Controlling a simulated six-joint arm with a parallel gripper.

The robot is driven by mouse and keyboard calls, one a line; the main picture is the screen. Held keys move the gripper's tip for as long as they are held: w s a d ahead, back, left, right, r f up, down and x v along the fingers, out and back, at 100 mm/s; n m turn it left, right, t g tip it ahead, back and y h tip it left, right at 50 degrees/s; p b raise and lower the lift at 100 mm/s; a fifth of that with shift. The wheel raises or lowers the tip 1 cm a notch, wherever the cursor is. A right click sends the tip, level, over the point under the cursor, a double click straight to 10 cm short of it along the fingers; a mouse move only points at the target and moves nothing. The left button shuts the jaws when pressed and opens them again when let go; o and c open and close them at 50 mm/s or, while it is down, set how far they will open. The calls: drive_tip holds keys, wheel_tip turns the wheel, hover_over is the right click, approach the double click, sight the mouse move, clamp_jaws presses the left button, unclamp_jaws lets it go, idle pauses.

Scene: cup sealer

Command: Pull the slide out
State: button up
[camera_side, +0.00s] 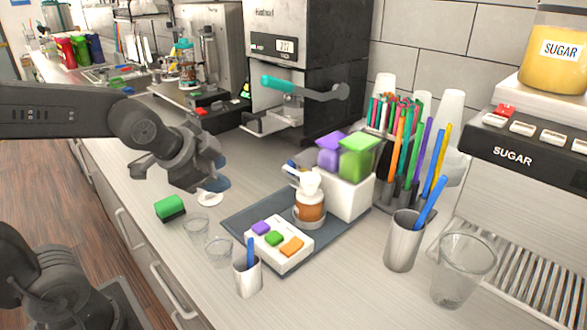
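The cup sealer (310,50) is the dark and steel machine with a lit display at the back middle. My gripper (215,186) is to the left of and nearer than the slide, low over the counter and apart from the machine. Its fingers point down and are partly hidden by the wrist, so their opening is unclear. A small white round thing (209,199) shows just under the fingers.
A green block (170,208) and two clear cups (195,227) stand near the counter's front edge. A dark tray (245,216) with a bottle (310,203) and a white box (345,192) is right of my gripper. The counter between my gripper and the sealer looks clear.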

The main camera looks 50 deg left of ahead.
drive_tip(key=w+a+f+m+t, duration=0.1)
drive_tip(key=w+a+m+t, duration=0.35)
drive_tip(key=w+m, duration=0.9)
drive_tip(key=m+t+h, duration=0.1)
drive_tip(key=m+t, duration=0.4)
drive_tip(key=m, duration=1.1)
hover_over(289, 162)
drive_tip(key=s, duration=0.4)
wheel_tip(289, 162, down, 5)
wheel_tip(289, 162, down, 7)
drive_tip(key=shift+d+r, duration=0.1)
drive_tip(key=shift+r, duration=0.05)
drive_tip(key=shift+w+r, duration=0.2)
drive_tip(key=shift+w, duration=2.15)
clamp_jaws()
drive_tip(key=shift+s, duration=0.1)
